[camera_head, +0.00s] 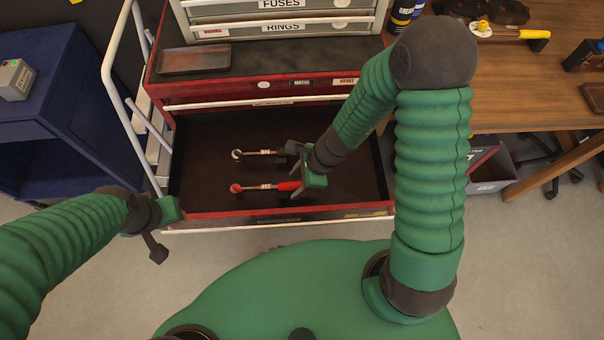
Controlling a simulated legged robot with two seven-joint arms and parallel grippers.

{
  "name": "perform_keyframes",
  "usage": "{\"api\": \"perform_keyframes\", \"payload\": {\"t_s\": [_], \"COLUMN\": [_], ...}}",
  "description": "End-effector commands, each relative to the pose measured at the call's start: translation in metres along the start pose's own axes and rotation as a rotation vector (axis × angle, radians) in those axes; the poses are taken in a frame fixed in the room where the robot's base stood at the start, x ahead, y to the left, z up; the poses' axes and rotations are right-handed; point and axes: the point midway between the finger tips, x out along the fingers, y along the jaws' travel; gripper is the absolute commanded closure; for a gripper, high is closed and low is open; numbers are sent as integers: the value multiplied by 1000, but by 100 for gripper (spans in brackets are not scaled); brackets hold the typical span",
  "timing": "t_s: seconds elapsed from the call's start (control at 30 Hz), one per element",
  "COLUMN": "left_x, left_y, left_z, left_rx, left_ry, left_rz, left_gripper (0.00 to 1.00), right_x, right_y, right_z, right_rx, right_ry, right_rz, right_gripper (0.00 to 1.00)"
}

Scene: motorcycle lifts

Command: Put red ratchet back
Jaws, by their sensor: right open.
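The red ratchet (262,187) lies in the open drawer (215,130) of the red tool chest, its round red head at the left and its red handle at the right. A second ratchet (262,153) with a silver head lies above it in the picture, roughly parallel. My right gripper (296,171) is open over the right ends of both ratchets and hides part of their handles. Whether it touches either one cannot be told. My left gripper (158,240) is in front of the drawer's left corner, away from both ratchets; its opening is unclear.
A dark tray (194,61) lies on the chest top beside a grey drawer unit (282,22). A white rail (118,85) stands left of the chest, with a blue cart (60,110) beyond. A wooden workbench (520,85) is at the right. The drawer's left part has bare room.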

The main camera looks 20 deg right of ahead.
Motion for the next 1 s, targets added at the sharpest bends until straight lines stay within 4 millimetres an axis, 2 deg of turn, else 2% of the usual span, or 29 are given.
{"api": "perform_keyframes", "payload": {"t_s": [0.17, 0.3, 0.53, 0.7, 1.0], "left_x": [-24, -42, -61, -65, -64], "left_y": [0, 0, 0, 0, 0], "left_z": [-6, -10, -14, -15, -15], "left_rx": [0, 0, 0, 0, 0], "left_ry": [0, 0, 0, 0, 0], "left_rz": [0, 0, 0, 0, 0], "left_gripper": [64, 64, 64, 64, 64], "right_x": [-41, -84, -143, -162, -164], "right_y": [-1, -2, -2, -2, -1], "right_z": [4, 4, 2, 1, 0], "right_rx": [-2, -2, 0, -1, 0], "right_ry": [0, 1, 0, 0, 0], "right_rz": [-4, -5, -3, 0, 1], "right_gripper": [49, 49, 49, 49, 49]}}
